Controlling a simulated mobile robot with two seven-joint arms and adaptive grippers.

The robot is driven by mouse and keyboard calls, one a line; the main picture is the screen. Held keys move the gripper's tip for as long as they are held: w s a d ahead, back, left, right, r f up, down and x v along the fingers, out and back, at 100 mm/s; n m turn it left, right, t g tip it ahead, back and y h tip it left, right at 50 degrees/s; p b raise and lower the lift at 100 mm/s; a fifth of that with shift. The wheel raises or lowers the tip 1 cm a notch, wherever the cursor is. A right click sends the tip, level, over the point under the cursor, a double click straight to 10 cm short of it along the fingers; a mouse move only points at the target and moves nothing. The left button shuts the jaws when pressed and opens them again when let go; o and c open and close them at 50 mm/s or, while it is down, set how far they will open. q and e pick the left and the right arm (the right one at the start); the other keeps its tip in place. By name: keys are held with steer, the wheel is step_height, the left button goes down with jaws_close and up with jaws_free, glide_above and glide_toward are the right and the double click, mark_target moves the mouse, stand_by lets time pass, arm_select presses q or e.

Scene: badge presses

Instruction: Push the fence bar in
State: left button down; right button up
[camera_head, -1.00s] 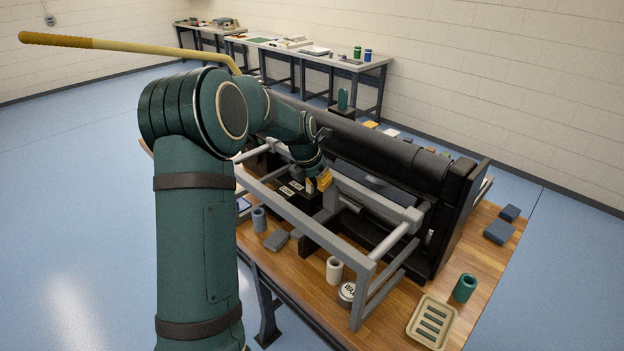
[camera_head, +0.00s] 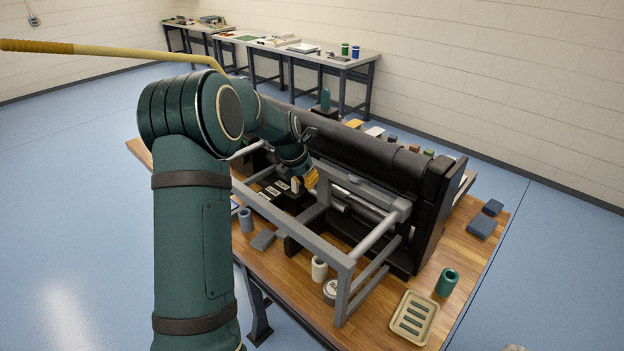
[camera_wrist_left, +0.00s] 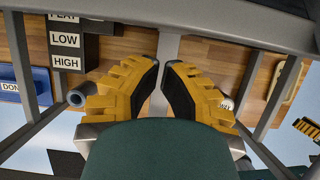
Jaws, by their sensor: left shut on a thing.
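The grey fence bar (camera_head: 362,188) runs across the press (camera_head: 405,165), between two round rods. Its right end sits on the light rod (camera_head: 376,238), with a length of bare rod in front of it. My left gripper (camera_head: 311,181) is at the bar's middle, with its yellow fingers shut on it. The wrist view shows the yellow fingers of my left gripper (camera_wrist_left: 164,72) either side of a grey strip; the exact contact is hidden by the fingers.
The grey front frame (camera_head: 300,230) stands on the wooden bench. A grey cylinder (camera_head: 245,220), a white cylinder (camera_head: 319,268), a beige tray (camera_head: 413,317) and a teal cylinder (camera_head: 447,283) stand near it. LOW and HIGH labels (camera_wrist_left: 66,50) show in the wrist view.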

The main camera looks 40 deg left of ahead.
arm_select(q)
steer(key=s+v, duration=0.1)
steer(key=v, duration=0.9)
steer(key=shift+f+p, duration=0.2)
steer(key=shift+p, duration=0.2)
steer(key=shift+s+a, duration=0.15)
steer(key=shift+s, duration=0.05)
